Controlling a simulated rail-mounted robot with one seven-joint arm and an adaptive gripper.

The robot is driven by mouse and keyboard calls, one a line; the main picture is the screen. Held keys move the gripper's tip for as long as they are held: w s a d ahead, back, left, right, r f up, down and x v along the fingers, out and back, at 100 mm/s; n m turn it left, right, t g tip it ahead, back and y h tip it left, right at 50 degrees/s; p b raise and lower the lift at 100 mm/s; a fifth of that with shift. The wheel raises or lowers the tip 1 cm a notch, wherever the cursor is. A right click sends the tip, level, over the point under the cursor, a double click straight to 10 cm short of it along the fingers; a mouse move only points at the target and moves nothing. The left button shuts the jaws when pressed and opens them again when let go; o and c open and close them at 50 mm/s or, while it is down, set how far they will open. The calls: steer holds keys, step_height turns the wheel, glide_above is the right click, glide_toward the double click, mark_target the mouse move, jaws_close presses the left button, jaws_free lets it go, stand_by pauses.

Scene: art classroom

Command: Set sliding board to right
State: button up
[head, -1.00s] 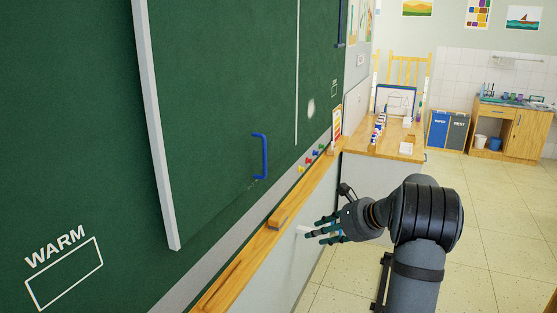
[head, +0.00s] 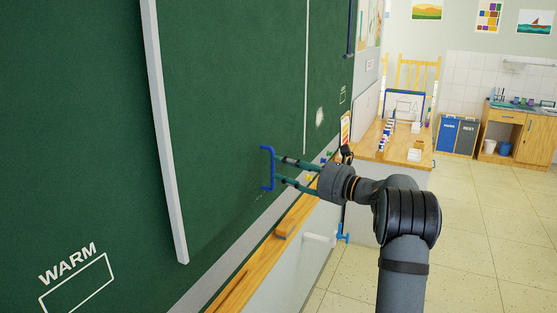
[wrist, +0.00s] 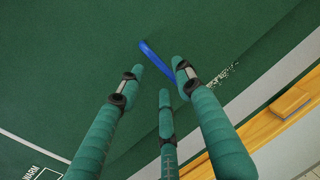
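The sliding board (head: 230,90) is a green panel with a pale grey left edge (head: 165,130), in front of a wider green chalkboard. Its blue bar handle (head: 264,168) stands upright near the lower right part of the panel. My gripper (head: 281,170) is open, its teal fingers spread and pointing at the handle from the right. In the wrist view the handle (wrist: 156,59) lies just beyond the spread fingertips (wrist: 157,70). The right fingertip looks close to one handle end; contact cannot be told. No finger is closed around the handle.
A wooden chalk ledge (head: 255,262) with an eraser (head: 296,220) runs below the board. The word WARM and a box (head: 78,287) are marked on the fixed board at lower left. A wooden table (head: 400,150) stands beyond the ledge. The floor at right is clear.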

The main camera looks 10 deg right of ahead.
steer(key=shift+p+x, duration=0.35)
steer(key=shift+x, duration=1.05)
steer(key=shift+c, duration=0.9)
steer(key=shift+d, duration=0.1)
jaws_close()
